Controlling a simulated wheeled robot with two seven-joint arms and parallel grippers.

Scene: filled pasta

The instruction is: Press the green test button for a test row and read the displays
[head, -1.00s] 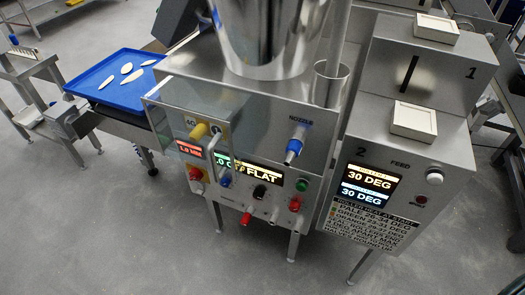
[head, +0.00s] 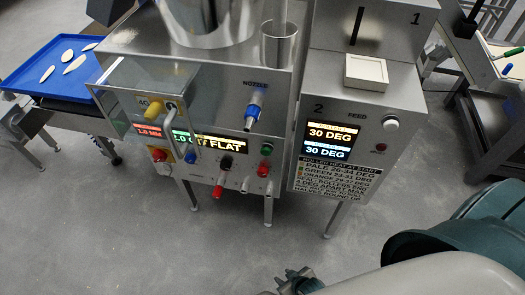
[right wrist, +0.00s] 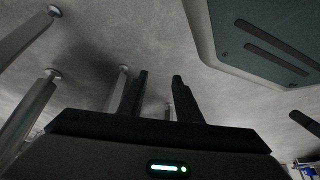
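The green button (head: 267,147) sits on the steel machine's front panel, above a red knob (head: 264,169). A red display (head: 148,130) reads about 1.0 MM; a wider display (head: 222,142) shows FLAT, its left part blocked by a handle. On the right-hand housing, the upper display (head: 331,133) and lower display (head: 327,153) both read 30 DEG. My right gripper (head: 298,281) is low at the bottom edge of the head view, well below the panel. Its fingers are apart and empty in the right wrist view (right wrist: 159,76). My left gripper is not in view.
A blue tray (head: 30,78) with several pale pasta pieces is at the left. A blue-tipped nozzle (head: 254,111) and several knobs project from the panel. A printed heat chart (head: 335,178) is below the right displays. Open floor lies before the machine.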

